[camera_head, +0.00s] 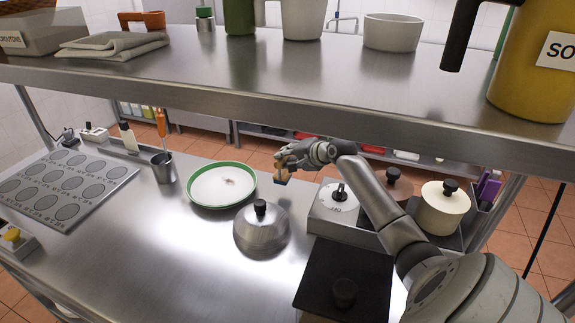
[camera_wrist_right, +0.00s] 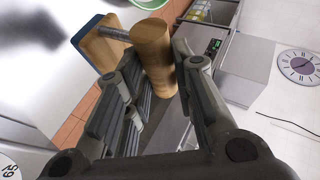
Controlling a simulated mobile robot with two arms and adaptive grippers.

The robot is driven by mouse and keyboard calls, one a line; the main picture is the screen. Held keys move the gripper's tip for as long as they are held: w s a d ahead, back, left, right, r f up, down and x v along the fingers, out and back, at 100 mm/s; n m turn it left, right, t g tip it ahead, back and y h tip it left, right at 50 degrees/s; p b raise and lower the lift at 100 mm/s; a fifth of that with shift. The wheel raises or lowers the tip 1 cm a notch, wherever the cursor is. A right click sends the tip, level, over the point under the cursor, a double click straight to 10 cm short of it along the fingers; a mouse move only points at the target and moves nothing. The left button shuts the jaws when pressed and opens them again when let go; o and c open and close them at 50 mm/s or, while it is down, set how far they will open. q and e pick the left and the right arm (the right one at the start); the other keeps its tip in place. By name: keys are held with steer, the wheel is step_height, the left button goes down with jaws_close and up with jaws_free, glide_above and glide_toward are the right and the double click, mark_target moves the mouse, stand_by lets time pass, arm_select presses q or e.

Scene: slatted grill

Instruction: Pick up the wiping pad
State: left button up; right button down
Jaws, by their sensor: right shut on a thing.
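The wiping pad (camera_head: 281,177) is a small wooden block with a blue underside, near the far edge of the steel counter in the head view. In the right wrist view its wooden block (camera_wrist_right: 98,48) shows a blue edge, and a metal stem joins it to a round wooden handle (camera_wrist_right: 153,55). My right gripper (camera_head: 284,163) is shut on that handle, which sits between the fingers (camera_wrist_right: 158,72) in the wrist view. I cannot tell whether the pad touches the counter. My left gripper is not in view.
A green-rimmed plate (camera_head: 207,202) lies left of the pad. A steel dome lid (camera_head: 262,234) stands nearer. A steel shelf (camera_head: 330,98) spans overhead.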

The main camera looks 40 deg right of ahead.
steer(key=s+a+r+b, duration=0.2)
steer(key=s+a+r, duration=0.5)
steer(key=s, duration=0.1)
steer(key=shift+s+a+r, duration=0.2)
steer(key=shift+s+a, duration=0.2)
steer(key=shift+a, duration=0.1)
